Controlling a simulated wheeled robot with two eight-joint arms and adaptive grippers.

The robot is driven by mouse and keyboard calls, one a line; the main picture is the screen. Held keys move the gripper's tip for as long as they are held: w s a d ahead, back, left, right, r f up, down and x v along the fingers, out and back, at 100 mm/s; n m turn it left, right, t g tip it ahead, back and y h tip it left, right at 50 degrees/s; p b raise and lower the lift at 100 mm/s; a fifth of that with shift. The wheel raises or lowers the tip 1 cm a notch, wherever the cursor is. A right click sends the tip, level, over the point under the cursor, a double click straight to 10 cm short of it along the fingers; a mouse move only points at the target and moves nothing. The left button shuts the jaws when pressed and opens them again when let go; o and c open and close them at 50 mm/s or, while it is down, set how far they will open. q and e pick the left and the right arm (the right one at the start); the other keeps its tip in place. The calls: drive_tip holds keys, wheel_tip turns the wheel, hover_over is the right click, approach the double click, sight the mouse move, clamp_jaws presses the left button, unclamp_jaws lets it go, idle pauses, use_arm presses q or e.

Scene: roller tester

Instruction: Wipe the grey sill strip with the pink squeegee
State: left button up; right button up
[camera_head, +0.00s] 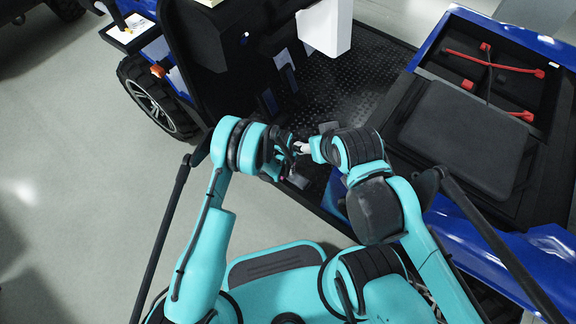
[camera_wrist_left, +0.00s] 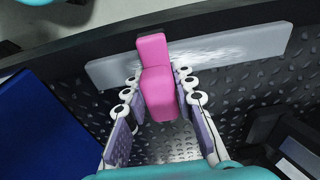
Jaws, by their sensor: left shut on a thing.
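The pink squeegee (camera_wrist_left: 158,90) is held between the fingers of my left gripper (camera_wrist_left: 157,82) in the left wrist view. Its far end overlaps the grey sill strip (camera_wrist_left: 250,44), which runs across the picture beside a dark edge. I cannot tell whether it touches the strip. The strip has pale, shiny patches right of the squeegee. In the head view my left gripper (camera_head: 286,150) is low by the vehicle's floor edge, mostly hidden by its arm. My right gripper (camera_head: 304,147) is close beside it, and its fingers are too small to read.
A dark treaded floor (camera_head: 345,75) lies beyond the grippers. A blue vehicle body with an open bay (camera_head: 490,75) and a black seat-like pad (camera_head: 465,135) stands at right. A white box (camera_head: 325,27) is above. Clear grey floor (camera_head: 75,140) lies at left.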

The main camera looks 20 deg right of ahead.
use_arm(q)
drive_tip(key=shift+s+a+f, duration=0.15)
drive_tip(key=shift+s+a, duration=0.45)
drive_tip(key=shift+a, duration=0.1)
drive_tip(key=shift+w+d, duration=1)
drive_tip(key=shift+d, duration=0.25)
drive_tip(key=shift+s+a, duration=0.55)
drive_tip(key=shift+a, duration=0.1)
drive_tip(key=shift+s+a, duration=0.4)
drive_tip(key=shift+a, duration=0.2)
drive_tip(key=shift+w+d, duration=0.45)
drive_tip(key=shift+d, duration=0.2)
drive_tip(key=shift+w+d, duration=0.55)
drive_tip(key=shift+d, duration=0.1)
drive_tip(key=shift+s+a, duration=0.55)
drive_tip(key=shift+a, duration=0.1)
drive_tip(key=shift+s+a, duration=0.5)
drive_tip(key=shift+a, duration=0.2)
clamp_jaws()
